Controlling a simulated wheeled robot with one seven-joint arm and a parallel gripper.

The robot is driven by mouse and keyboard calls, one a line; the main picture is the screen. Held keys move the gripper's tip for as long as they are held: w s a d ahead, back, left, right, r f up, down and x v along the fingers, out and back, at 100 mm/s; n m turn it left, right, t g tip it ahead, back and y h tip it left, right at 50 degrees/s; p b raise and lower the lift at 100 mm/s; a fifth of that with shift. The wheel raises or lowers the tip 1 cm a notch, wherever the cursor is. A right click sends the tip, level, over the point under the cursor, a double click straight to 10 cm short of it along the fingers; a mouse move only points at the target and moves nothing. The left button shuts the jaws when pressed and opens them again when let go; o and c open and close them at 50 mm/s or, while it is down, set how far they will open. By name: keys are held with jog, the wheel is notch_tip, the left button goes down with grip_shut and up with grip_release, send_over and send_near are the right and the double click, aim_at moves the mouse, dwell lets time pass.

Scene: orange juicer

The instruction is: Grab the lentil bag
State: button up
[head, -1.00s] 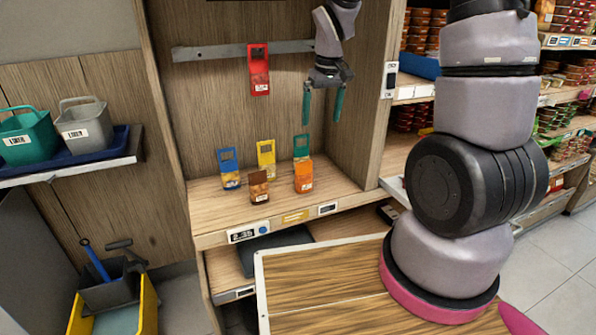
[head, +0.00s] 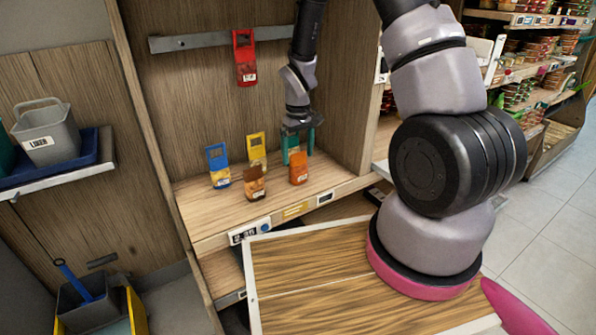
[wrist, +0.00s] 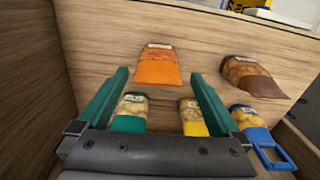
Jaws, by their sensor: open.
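Several bags stand on the wooden shelf: blue (head: 217,166), yellow (head: 256,151), brown (head: 255,184) and orange (head: 298,168). A red bag (head: 244,58) hangs from the rail above. I cannot read which label says lentils. My gripper (head: 298,142) is open and empty, pointing down just behind the orange bag, over the green bag's place; the fingers mostly hide that bag. In the wrist view the green bag (wrist: 131,108) and yellow bag (wrist: 192,119) are near my gripper (wrist: 160,80), with the orange bag (wrist: 158,68) beyond, between the fingertips.
The wooden cabinet's right wall (head: 350,90) stands close beside my arm. A metal rail (head: 190,41) crosses its back. A grey basket (head: 45,133) sits on a side shelf at left. The wooden tabletop (head: 310,280) in front is clear.

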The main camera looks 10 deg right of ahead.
aim_at(298, 161)
notch_tip(298, 161, down, 4)
jog(key=shift+w+d+r, duration=0.1)
jog(key=shift+w, duration=0.05)
jog(key=c, duration=1.3)
jog(key=shift+r, duration=0.15)
